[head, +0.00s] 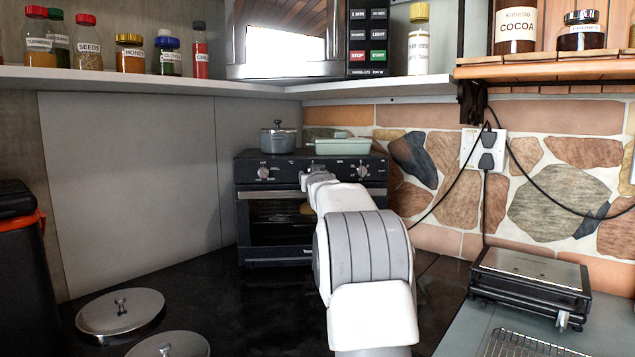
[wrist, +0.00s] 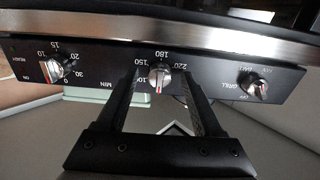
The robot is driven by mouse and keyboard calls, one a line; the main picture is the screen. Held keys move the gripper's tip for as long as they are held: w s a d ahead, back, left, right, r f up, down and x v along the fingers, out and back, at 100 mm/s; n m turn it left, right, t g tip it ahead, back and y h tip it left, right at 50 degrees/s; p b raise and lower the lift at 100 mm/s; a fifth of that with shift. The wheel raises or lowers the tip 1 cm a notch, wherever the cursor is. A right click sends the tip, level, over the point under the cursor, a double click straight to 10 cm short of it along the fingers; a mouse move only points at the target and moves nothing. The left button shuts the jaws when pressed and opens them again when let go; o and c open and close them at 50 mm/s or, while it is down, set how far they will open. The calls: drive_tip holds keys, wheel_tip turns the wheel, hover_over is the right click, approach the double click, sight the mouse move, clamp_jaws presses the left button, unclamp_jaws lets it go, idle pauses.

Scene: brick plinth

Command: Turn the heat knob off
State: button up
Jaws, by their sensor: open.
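A small black oven (head: 275,220) stands on the dark counter with a row of knobs along its top front panel. In the wrist view, which shows the panel upside down, the middle knob (wrist: 157,76) is silver with a red mark and has temperature numbers from 100 to 220 around it; I take it as the heat knob. My gripper (wrist: 161,84) is open, with one finger on each side of this knob. I cannot tell whether the fingers touch it. In the head view my gripper (head: 312,178) and wrist hide the middle knob.
A minute timer knob (wrist: 56,68) and a grill knob (wrist: 255,87) flank the middle one. A grey pot (head: 278,141) and a green dish (head: 342,146) sit on top of the oven. A black grill press (head: 528,280) and pot lids (head: 120,311) lie on the counter.

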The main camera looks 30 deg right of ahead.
drive_tip(key=b+v, duration=0.1)
drive_tip(key=v, duration=1.6)
drive_tip(key=s+a+f+n+g+y, duration=0.1)
drive_tip(key=s+a+f+g+y, duration=0.15)
drive_tip(key=s+a+f, duration=0.45)
drive_tip(key=s+a+f+n+g+y, duration=0.1)
drive_tip(key=s+a+f+g+y, duration=0.3)
drive_tip(key=a, duration=0.6)
drive_tip(key=s+a+f+n+g, duration=0.1)
drive_tip(key=s+a+f, duration=0.3)
drive_tip(key=s, duration=0.3)
drive_tip(key=s+a+f+n+g+y, duration=0.1)
drive_tip(key=s+a+f+g, duration=0.15)
drive_tip(key=s, duration=0.55)
drive_tip(key=s+a+f+n+g, duration=0.1)
drive_tip(key=s+a+f, duration=0.35)
drive_tip(key=s, duration=0.25)
wheel_tip(320, 180, up, 17)
drive_tip(key=p, duration=1.7)
drive_tip(key=shift+d, duration=0.35)
drive_tip(key=shift+w, duration=0.15)
